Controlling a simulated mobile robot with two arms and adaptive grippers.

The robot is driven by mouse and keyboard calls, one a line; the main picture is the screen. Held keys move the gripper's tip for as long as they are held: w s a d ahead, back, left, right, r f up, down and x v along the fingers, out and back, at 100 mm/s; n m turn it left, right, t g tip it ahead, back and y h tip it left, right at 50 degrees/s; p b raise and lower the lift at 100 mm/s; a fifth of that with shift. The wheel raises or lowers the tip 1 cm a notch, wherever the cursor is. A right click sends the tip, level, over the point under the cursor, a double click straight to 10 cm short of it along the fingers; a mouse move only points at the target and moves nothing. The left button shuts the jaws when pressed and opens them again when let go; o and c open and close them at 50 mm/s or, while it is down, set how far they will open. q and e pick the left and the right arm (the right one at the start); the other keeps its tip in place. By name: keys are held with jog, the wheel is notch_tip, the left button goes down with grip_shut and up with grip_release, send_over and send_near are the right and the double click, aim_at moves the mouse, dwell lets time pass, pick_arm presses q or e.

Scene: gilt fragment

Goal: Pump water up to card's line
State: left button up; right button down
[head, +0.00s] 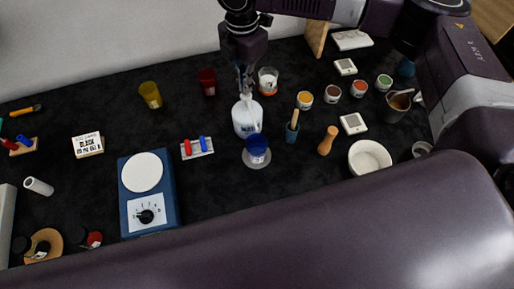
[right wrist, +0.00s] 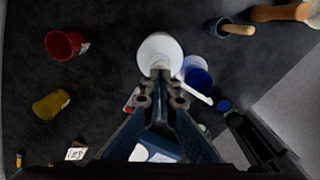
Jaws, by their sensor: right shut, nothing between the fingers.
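A white pump bottle (head: 247,120) stands near the middle of the black table. Its white top also shows in the right wrist view (right wrist: 159,48).
A blue device with a dial (head: 148,195) and a rack with red and blue pieces (head: 197,147) lie left of the bottle. A glass with orange (head: 268,82) stands close behind it.

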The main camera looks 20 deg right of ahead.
jog(key=shift+s+f, duration=0.1)
jog(key=shift+f, duration=1.35)
jog(key=shift+r+p, duration=1.7)
jog(key=shift+p, duration=0.4)
jog(key=shift+f, duration=0.2)
